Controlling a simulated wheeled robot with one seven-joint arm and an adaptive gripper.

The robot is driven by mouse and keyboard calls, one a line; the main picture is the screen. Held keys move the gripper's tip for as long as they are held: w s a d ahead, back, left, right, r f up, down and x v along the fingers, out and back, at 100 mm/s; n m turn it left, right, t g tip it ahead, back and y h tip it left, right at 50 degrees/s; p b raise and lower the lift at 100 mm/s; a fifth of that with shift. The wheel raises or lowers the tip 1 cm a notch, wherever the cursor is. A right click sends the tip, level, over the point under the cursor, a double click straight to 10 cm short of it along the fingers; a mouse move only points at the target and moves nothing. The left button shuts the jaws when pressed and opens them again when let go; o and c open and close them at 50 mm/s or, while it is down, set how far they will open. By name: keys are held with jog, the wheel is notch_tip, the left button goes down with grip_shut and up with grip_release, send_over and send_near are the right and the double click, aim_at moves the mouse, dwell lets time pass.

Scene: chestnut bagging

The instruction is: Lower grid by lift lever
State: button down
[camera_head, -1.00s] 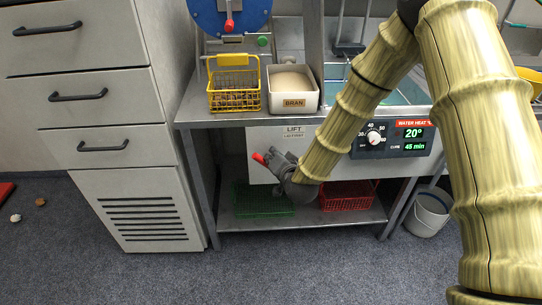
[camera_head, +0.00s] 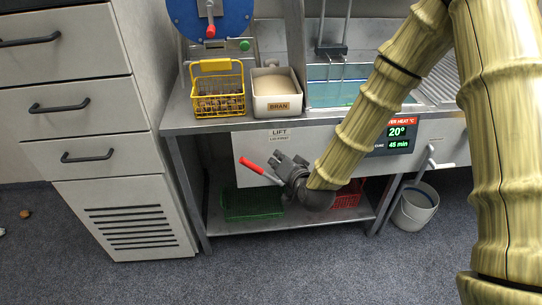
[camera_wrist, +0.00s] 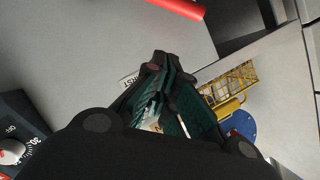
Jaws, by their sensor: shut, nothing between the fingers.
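The lift lever (camera_head: 262,170) has a red handle that sticks out to the left below the LIFT label (camera_head: 279,134). Its red bar also shows at the top edge of the wrist view (camera_wrist: 178,7). My gripper (camera_head: 281,161) is beside the handle's right end in the head view. Its fingers (camera_wrist: 164,65) are closed with nothing between them, and the red bar is apart from the fingertips in the wrist view. The lever's base is hidden behind my gripper. A wire grid (camera_head: 335,74) hangs from a dark bracket in the water tank (camera_head: 317,100).
A yellow basket (camera_head: 218,108) and the BRAN box (camera_head: 277,103) stand on the bench. A green basket (camera_head: 250,203) and a red basket (camera_head: 347,200) sit on the lower shelf. A bucket (camera_head: 414,207) is at right. Drawers (camera_head: 75,130) stand at left.

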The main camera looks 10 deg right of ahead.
jog(key=shift+v, duration=1.1)
